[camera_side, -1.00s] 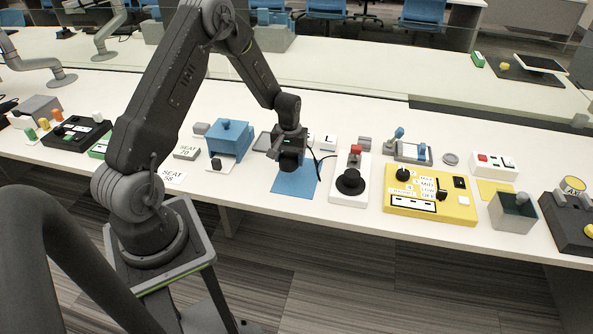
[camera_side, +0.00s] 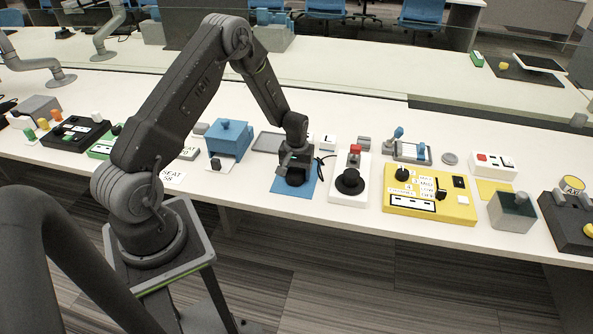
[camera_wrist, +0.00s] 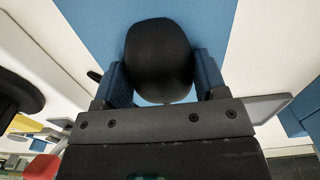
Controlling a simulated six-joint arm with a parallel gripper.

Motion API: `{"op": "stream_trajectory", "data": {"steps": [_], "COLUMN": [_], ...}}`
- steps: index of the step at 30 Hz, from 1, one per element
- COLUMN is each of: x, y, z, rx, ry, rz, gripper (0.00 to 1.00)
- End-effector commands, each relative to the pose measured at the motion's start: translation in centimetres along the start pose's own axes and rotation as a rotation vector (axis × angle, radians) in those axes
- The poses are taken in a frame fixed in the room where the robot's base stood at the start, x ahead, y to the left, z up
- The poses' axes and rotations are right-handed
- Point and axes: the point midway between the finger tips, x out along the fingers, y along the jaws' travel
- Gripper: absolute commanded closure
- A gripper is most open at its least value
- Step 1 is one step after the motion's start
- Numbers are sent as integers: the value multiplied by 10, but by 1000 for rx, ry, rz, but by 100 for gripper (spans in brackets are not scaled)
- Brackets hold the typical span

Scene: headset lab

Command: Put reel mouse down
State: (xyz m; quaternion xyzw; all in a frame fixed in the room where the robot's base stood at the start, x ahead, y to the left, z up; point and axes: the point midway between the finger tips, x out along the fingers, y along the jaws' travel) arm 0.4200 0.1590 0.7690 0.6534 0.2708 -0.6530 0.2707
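The reel mouse (camera_wrist: 158,55) is a dark, rounded mouse at the top centre of the wrist view. It is over the blue mat (camera_wrist: 90,25), between my gripper's two blue fingers. My gripper (camera_wrist: 162,78) appears shut on it, with a finger against each side. In the side view, my gripper (camera_side: 295,170) is low over the blue mat (camera_side: 312,181) at the front of the table. The mouse (camera_side: 296,180) shows there as a dark shape under the fingers, partly hidden. It is at or very near the mat surface.
A white box with a black knob and red switch (camera_side: 355,154) stands just right of the mat. A blue fixture (camera_side: 228,141) is to the left, and a grey tray (camera_side: 268,141) lies behind. A yellow control panel (camera_side: 425,206) is further right. A black cable runs beside the mat.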

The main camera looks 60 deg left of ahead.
Motion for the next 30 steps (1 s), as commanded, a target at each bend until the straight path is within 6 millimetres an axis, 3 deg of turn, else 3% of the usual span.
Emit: {"op": "stream_trajectory", "data": {"steps": [7, 17, 30], "x": [0, -7, -92], "y": [0, 0, 0], "z": [0, 0, 0], "rx": [0, 0, 0], "ry": [0, 1, 4], "rz": [0, 0, 1], "gripper": [11, 11, 11]}}
